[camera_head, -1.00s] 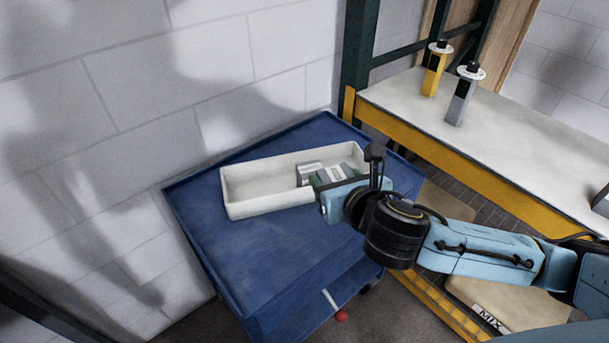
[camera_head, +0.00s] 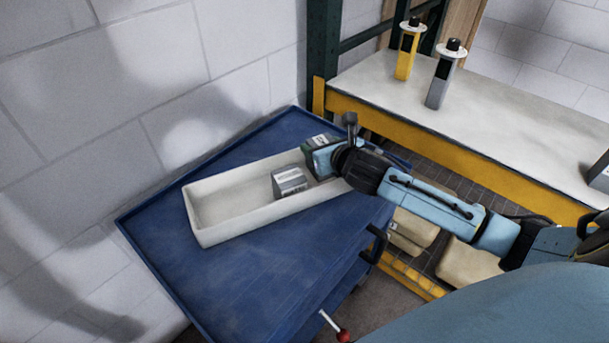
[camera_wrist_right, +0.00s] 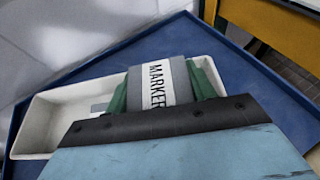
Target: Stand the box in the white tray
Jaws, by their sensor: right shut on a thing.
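The white tray (camera_head: 215,232) lies on the blue cart top, and its left part is empty. My right gripper (camera_head: 312,150) is at the tray's right end, its green fingers shut on a grey and white box (camera_wrist_right: 160,84) with the word MARKER in the right wrist view. Only a little of this box shows in the head view (camera_head: 320,140). Its lower end is hidden, so I cannot tell whether it touches the tray floor. A second grey box (camera_head: 289,181) with a white label is inside the tray, left of the gripper. My left gripper is out of view.
The blue cart (camera_head: 165,235) has free room in front of the tray. A wall stands behind it. Tan packages lie below the bench.

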